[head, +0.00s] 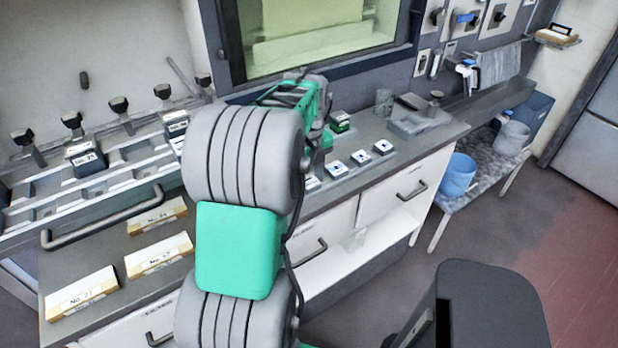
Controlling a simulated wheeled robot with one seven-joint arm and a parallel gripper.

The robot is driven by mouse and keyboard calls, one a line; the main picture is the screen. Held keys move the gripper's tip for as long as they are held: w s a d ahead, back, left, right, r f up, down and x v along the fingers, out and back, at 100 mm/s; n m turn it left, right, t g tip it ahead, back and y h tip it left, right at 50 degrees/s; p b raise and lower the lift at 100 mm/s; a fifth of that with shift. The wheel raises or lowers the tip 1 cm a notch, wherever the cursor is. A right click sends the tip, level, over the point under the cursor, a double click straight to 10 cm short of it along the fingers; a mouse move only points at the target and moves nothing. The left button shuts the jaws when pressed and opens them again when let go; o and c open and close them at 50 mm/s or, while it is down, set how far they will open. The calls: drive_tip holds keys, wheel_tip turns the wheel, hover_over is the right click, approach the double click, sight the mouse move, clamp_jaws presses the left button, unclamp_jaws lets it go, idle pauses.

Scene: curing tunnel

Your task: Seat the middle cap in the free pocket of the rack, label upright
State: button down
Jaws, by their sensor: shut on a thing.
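The rack (120,183) is a long grey metal tray with several compartments at the left of the counter. A black cap with a white label (86,160) sits in it, label upright. Another black cap with a white label (176,124) is further right, partly covered by my arm. A dark block with a green and white top (339,121) is on the counter just right of my wrist; I cannot tell which cap it is, if any. My arm fills the middle of the view. My gripper's jaws and anything between them are hidden behind it. I cannot make out the free pocket.
Black-knobbed levers (119,106) rise behind the rack. Cream labelled blocks (82,292) lie along the front counter. Blue-marked white squares (360,157), a glass (384,102) and a grey tray (418,122) are to the right. A blue bucket (458,174) stands on the side bench.

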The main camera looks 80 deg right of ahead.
sight(310, 180)
drive_tip(key=c, duration=0.7)
unclamp_jaws()
drive_tip(key=shift+s+a+f, duration=0.1)
drive_tip(key=shift+a+f, duration=0.15)
drive_tip(key=shift+f, duration=0.4)
drive_tip(key=r, duration=0.9)
drive_tip(key=shift+d, duration=0.3)
